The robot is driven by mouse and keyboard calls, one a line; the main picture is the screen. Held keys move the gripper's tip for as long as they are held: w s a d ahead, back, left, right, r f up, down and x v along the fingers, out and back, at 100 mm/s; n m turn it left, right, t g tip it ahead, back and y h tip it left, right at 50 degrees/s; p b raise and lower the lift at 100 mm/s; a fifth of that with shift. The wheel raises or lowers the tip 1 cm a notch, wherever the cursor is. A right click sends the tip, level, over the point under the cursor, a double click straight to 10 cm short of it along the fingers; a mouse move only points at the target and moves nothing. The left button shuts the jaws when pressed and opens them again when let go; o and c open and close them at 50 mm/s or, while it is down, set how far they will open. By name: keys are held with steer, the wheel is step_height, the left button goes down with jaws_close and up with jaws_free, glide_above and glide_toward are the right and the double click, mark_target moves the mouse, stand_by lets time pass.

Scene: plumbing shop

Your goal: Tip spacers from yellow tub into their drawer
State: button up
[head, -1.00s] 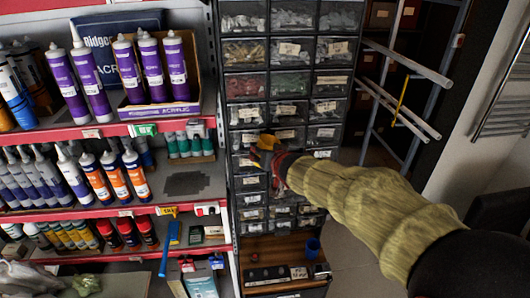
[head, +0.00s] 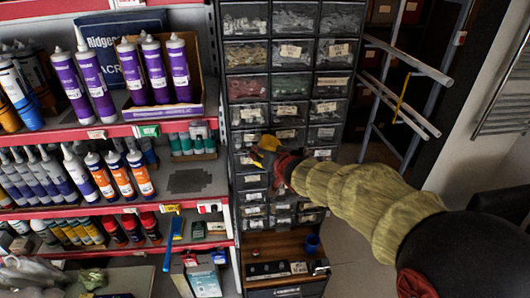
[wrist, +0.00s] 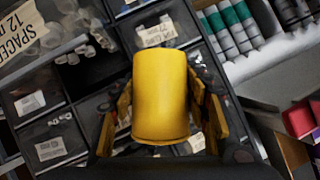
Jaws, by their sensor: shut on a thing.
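The yellow tub (wrist: 160,98) is held between the two fingers of my gripper (wrist: 165,108), which is shut on it. Its smooth side faces the wrist camera, so its mouth and contents are hidden. In the head view the tub (head: 268,143) looks tilted and is close in front of the drawer cabinet, at the end of my arm. In the wrist view a drawer with a label reading "SPACER 12 M" (wrist: 32,30) is at the upper left, with pale tubular pieces (wrist: 78,22) beside the label. A dark, seemingly open compartment (wrist: 88,70) lies just below it. I cannot see spacers in the tub.
The drawer cabinet (head: 290,82) has several rows of small labelled drawers. Shelves (head: 190,182) of tubes and cartridges stand close on its left. A blue cup (head: 312,243) stands on the wooden ledge below. A metal rack (head: 400,90) is at the right.

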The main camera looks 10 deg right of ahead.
steer(key=shift+a+m+y+p, duration=0.25)
steer(key=shift+m+y+p, duration=0.2)
steer(key=shift+p, duration=0.7)
steer(key=shift+a+m+y+p, duration=0.2)
steer(key=shift+m+y+p, duration=0.15)
steer(key=shift+p, duration=0.2)
steer(key=shift+a+m+t+y, duration=0.2)
steer(key=shift+m+t+y, duration=0.1)
steer(key=shift+m, duration=0.1)
steer(key=shift+d+m+y+p, duration=0.1)
steer(key=shift+m+y+p, duration=0.3)
steer(key=shift+m+p, duration=0.15)
steer(key=shift+f+m+t+y+b, duration=0.15)
steer(key=shift+m+t+y+b, duration=0.3)
steer(key=shift+m, duration=0.4)
steer(key=shift+d+m+t+y+b, duration=0.1)
steer(key=shift+m+t+y+b, duration=0.5)
steer(key=shift+m+b, duration=0.45)
steer(key=shift+m+y, duration=0.35)
steer(key=shift+m, duration=0.2)
